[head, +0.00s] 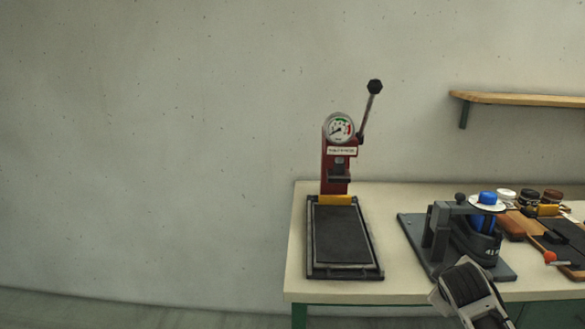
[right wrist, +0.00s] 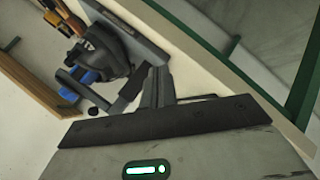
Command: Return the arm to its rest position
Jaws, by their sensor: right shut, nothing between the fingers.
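My right gripper (right wrist: 157,78) shows in the right wrist view with its two dark fingers together and nothing between them. The fingers point toward the shoe fixture on the bench and look apart from it. In the head view part of my right arm shows at the bottom right, in front of the bench edge; its fingertips cannot be made out there. My left arm and left gripper are out of view.
A red press with gauge and lever (head: 338,160) stands on the bench (head: 400,290). A grey fixture (head: 438,235) holds a dark shoe (head: 478,243) on a blue last. Brushes, jars and an orange-knobbed tool (head: 550,257) sit at right. A wooden shelf (head: 520,99) is on the wall.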

